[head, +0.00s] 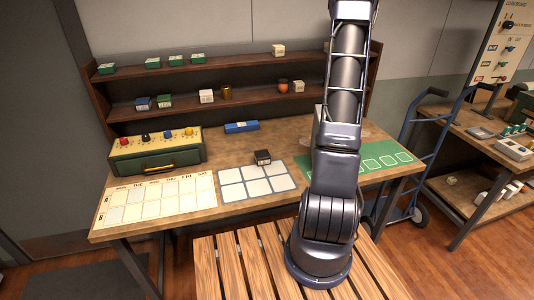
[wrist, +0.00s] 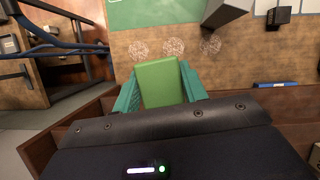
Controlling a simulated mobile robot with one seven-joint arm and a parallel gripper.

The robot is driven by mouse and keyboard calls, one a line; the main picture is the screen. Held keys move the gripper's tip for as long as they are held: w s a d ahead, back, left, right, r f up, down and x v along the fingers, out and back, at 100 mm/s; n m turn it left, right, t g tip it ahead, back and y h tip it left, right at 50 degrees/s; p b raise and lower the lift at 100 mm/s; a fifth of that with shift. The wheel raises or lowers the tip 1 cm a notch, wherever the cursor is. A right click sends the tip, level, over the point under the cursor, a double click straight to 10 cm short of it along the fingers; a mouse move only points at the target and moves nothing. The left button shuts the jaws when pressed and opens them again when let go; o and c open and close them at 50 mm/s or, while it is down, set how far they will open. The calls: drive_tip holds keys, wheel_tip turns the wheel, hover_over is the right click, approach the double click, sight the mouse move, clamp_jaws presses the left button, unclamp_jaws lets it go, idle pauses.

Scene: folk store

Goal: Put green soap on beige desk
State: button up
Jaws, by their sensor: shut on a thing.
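A green block, the green soap (wrist: 161,83), is in the wrist view. My gripper (wrist: 160,92) is shut on it, with one teal finger at each side. In the head view my arm reaches up toward the back wall, and neither my gripper nor the soap can be made out there. The tan wooden desk (head: 220,148) fills the middle of the head view. Its top also shows in the wrist view (wrist: 245,62), beyond and below the held soap.
A dark two-level shelf (head: 245,63) along the desk's back holds several small boxes. A drawer box (head: 155,158), a black box (head: 262,157), a white-celled mat (head: 232,191) and a green mat (head: 350,176) are on the desk. A blue hand truck (head: 437,140) stands at right.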

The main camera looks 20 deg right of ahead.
drive_tip(key=s+d+f+m+y, duration=0.1)
drive_tip(key=s+d+f+m, duration=0.1)
drive_tip(key=s+d+f, duration=0.3)
drive_tip(key=s+d+f+m, duration=0.1)
drive_tip(key=s+f+m, duration=0.15)
drive_tip(key=s, duration=0.55)
drive_tip(key=s+d+f+m+y, duration=0.1)
drive_tip(key=s+d+f+m, duration=0.15)
drive_tip(key=s+f, duration=0.3)
drive_tip(key=s+a+f+n, duration=0.1)
drive_tip(key=f+n, duration=0.1)
drive_tip(key=f, duration=0.6)
drive_tip(key=s+f+n+h, duration=0.1)
drive_tip(key=f, duration=0.7)
drive_tip(key=s+a+f+n, duration=0.1)
drive_tip(key=f+n, duration=0.1)
drive_tip(key=f, duration=0.6)
drive_tip(key=shift+s+a+f+n, duration=0.2)
drive_tip(key=shift+s+a+n, duration=0.1)
drive_tip(key=shift+f, duration=0.1)
drive_tip(key=o, duration=0.6)
drive_tip(key=shift+c, duration=0.2)
drive_tip(key=o, duration=0.4)
drive_tip(key=shift+o, duration=0.2)
